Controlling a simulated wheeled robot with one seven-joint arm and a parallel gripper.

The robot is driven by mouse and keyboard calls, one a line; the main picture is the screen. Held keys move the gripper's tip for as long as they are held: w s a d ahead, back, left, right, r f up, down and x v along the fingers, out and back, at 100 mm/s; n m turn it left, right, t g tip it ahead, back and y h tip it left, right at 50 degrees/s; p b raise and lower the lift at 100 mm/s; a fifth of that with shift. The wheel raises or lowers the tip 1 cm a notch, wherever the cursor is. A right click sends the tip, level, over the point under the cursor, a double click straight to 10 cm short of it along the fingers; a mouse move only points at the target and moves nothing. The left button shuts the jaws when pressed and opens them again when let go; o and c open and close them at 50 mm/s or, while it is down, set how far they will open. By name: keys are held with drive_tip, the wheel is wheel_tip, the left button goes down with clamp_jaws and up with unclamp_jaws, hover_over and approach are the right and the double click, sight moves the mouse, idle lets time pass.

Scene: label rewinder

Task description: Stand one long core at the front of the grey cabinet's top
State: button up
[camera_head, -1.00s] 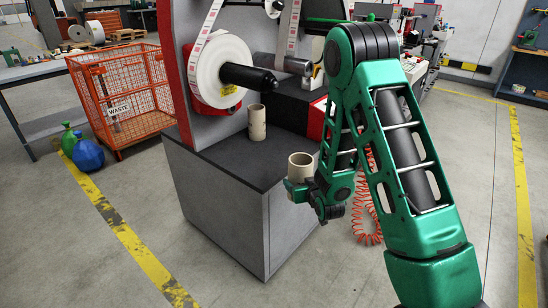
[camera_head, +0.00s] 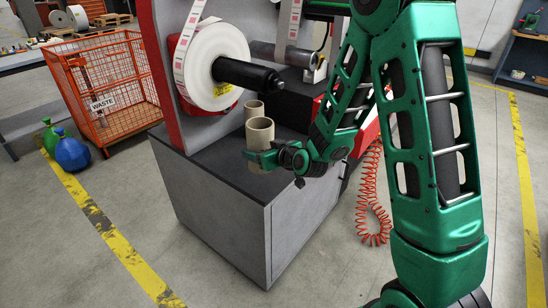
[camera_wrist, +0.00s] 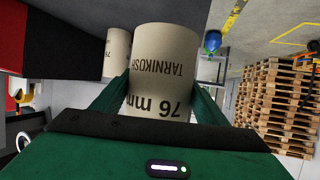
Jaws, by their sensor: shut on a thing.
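My gripper (camera_head: 262,162) is shut on a tan cardboard core (camera_head: 260,138), which is upright over the front part of the grey cabinet's dark top (camera_head: 225,176). The head view does not show clearly whether the core's foot touches the top. In the wrist view the held core (camera_wrist: 161,72) sits between the fingers, with "TARNIKOSH" and "76 mm" printed on it. A second tan core (camera_head: 254,108) stands on the top behind the held one, partly hidden by it; it also shows in the wrist view (camera_wrist: 116,52).
A black spindle (camera_head: 245,73) and a white label roll (camera_head: 213,62) are above the cabinet's back part. An orange waste cage (camera_head: 103,100) stands on the left. A red coiled hose (camera_head: 372,205) hangs at the right. The front-left of the top is clear.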

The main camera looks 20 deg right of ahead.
drive_tip(key=shift+w+d+f, duration=1.1)
drive_tip(key=shift+w+f, duration=0.05)
drive_tip(key=shift+f, duration=0.4)
drive_tip(key=shift+w+d+f, duration=1.1)
drive_tip(key=shift+d+f, duration=0.05)
drive_tip(key=shift+f, duration=0.4)
drive_tip(key=shift+w+d+f, duration=1.1)
drive_tip(key=shift+w+f, duration=0.05)
drive_tip(key=shift+f, duration=0.4)
drive_tip(key=o, duration=1.2)
drive_tip(key=shift+f, duration=0.1)
drive_tip(key=shift+s, duration=0.1)
drive_tip(key=shift+v, duration=5.95)
drive_tip(key=shift+a, duration=0.2)
